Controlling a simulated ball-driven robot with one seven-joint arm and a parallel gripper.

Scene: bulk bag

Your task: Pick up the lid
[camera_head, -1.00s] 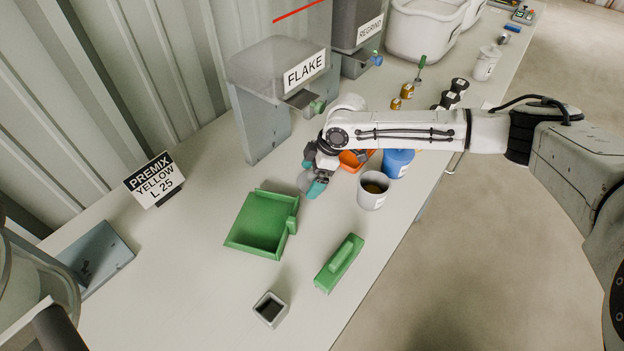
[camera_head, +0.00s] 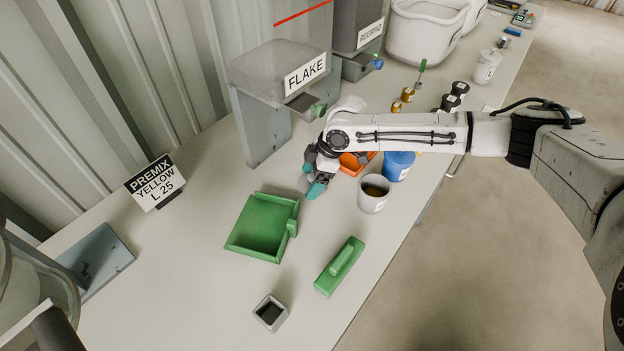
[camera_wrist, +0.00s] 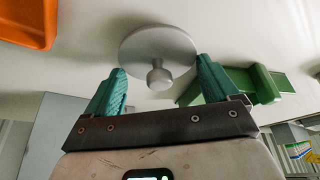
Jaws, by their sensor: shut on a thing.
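The lid (camera_wrist: 150,44) is a round grey disc with a small knob at its middle. In the wrist view it lies between and just beyond my teal fingertips, its knob facing the camera. My gripper (camera_wrist: 160,66) is shut on the lid, with the fingers spread about as wide as the disc; the exact contact is hard to see. In the head view, the lid (camera_head: 304,184) shows as a small grey patch beside my gripper (camera_head: 313,184), low over the bench. Whether it touches the bench is unclear.
A green tray (camera_head: 264,228) lies nearby at lower left, and a white cup (camera_head: 374,194) with brown contents stands to the right. An orange tray (camera_head: 352,166) and blue container (camera_head: 397,166) are behind. The FLAKE hopper (camera_head: 280,75) stands at the back.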

